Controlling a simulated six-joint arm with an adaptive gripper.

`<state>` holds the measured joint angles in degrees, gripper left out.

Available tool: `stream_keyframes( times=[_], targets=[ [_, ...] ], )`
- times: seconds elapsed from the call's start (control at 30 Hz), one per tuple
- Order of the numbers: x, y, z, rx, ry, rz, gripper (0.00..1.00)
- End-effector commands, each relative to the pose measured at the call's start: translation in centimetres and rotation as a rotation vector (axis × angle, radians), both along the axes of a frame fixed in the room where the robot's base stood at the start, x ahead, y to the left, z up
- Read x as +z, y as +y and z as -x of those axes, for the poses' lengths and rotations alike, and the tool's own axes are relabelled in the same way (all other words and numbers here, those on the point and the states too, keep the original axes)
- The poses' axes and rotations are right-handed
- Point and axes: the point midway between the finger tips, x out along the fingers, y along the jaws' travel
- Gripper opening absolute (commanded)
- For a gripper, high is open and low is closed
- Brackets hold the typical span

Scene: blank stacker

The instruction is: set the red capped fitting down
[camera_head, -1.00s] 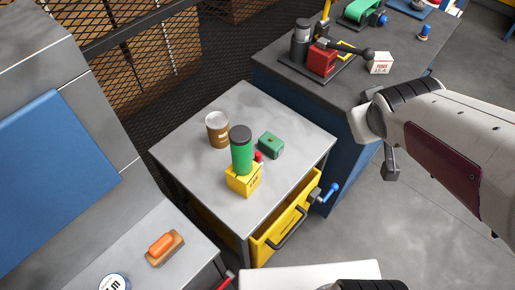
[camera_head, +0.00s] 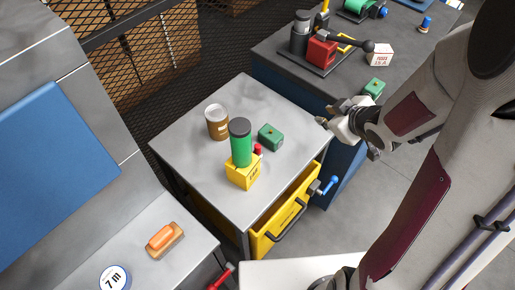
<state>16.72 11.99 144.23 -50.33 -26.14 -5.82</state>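A small red piece (camera_head: 257,149) stands on the grey cabinet top (camera_head: 190,120), between the green block and the yellow box. Its lower part is hidden, so I cannot tell whether it is the red capped fitting. My gripper (camera_head: 325,113) is over the right edge of the cabinet top, pointing left and apart from the red piece. Its fingers are small and partly covered by its own body. I see no red thing at them, and I cannot tell whether they are open or shut.
A green cylinder with a dark cap (camera_head: 240,145) stands at the yellow box (camera_head: 243,174). A brown can (camera_head: 217,123) and a green block (camera_head: 270,137) are close by. The yellow drawer (camera_head: 285,210) is partly open. The cabinet top's front left is clear.

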Motion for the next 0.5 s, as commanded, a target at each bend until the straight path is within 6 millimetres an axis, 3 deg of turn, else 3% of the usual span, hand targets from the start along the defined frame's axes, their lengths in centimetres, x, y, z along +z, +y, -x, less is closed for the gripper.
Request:
stream_keyframes(
  times=[0.2, 0.5],
  targets=[
    [-3.2, 2.5, 0.3, 0.123, -0.004, -0.087, 0.21],
    [-6.2, 6.6, 1.9, 0.275, -0.025, -0.258, 0.21]
  ],
)
